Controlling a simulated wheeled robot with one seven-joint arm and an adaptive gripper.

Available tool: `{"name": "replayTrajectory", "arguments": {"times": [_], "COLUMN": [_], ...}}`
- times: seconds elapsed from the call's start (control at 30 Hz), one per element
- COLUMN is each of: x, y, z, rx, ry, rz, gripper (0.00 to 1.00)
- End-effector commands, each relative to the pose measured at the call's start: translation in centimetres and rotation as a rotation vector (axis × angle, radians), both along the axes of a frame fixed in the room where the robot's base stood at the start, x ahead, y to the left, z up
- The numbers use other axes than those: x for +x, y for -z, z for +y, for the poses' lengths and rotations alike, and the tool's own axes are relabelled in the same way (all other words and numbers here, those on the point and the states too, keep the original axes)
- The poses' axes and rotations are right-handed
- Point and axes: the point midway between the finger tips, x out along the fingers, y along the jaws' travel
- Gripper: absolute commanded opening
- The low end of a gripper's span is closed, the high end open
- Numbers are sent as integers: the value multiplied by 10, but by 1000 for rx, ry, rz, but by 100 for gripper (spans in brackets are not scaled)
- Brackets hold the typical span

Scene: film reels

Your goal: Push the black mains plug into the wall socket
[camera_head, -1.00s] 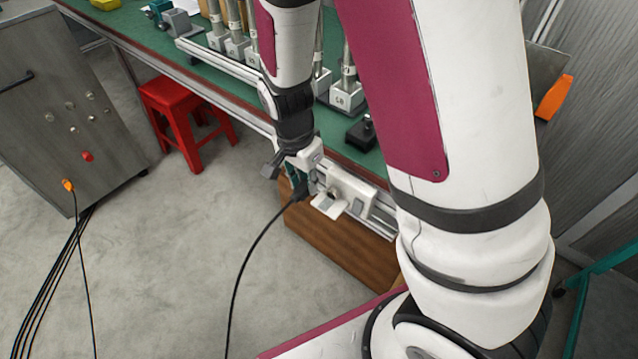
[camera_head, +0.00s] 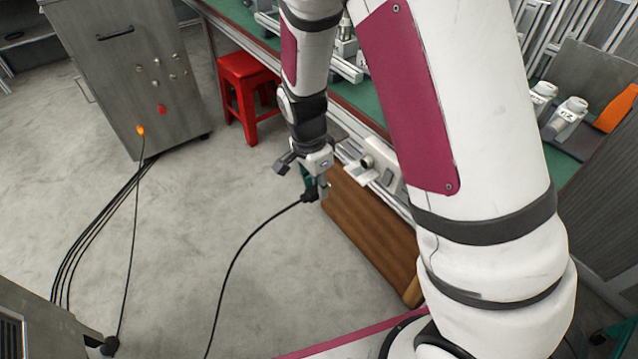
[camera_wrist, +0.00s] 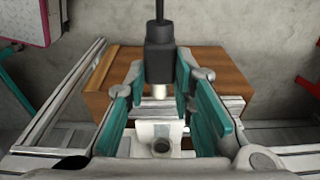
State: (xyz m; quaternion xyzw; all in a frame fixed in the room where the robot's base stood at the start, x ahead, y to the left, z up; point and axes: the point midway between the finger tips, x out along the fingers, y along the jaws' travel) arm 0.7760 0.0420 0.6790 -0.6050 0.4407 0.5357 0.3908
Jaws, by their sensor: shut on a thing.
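My gripper (camera_head: 313,188) is shut on the black mains plug (camera_head: 308,195), with its cable hanging off to the lower left. In the wrist view the black plug (camera_wrist: 160,50) sits between the teal finger pads, and a pale metal end points toward the socket. The white wall socket (camera_head: 368,162) is on the rail at the bench edge, to the right of my gripper. In the wrist view the socket (camera_wrist: 161,128) shows a round dark opening below the plug's end. The plug is apart from the socket.
A brown wooden box (camera_head: 370,225) stands below the rail. A red stool (camera_head: 247,85) and a grey cabinet (camera_head: 125,85) with cables are to the left. The green bench (camera_head: 245,20) carries equipment. The floor (camera_head: 215,190) left of my gripper is mostly clear.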

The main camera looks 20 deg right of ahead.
Motion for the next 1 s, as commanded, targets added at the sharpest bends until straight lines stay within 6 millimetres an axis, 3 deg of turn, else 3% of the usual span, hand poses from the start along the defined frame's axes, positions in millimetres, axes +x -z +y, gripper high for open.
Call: {"name": "replayTrajectory", "arguments": {"times": [0.7, 1.0], "x": [23, 28], "y": [0, 0], "z": [-71, -86], "rx": [0, 0], "ry": [2, -1], "rz": [0, -1], "gripper": [0, 0]}}
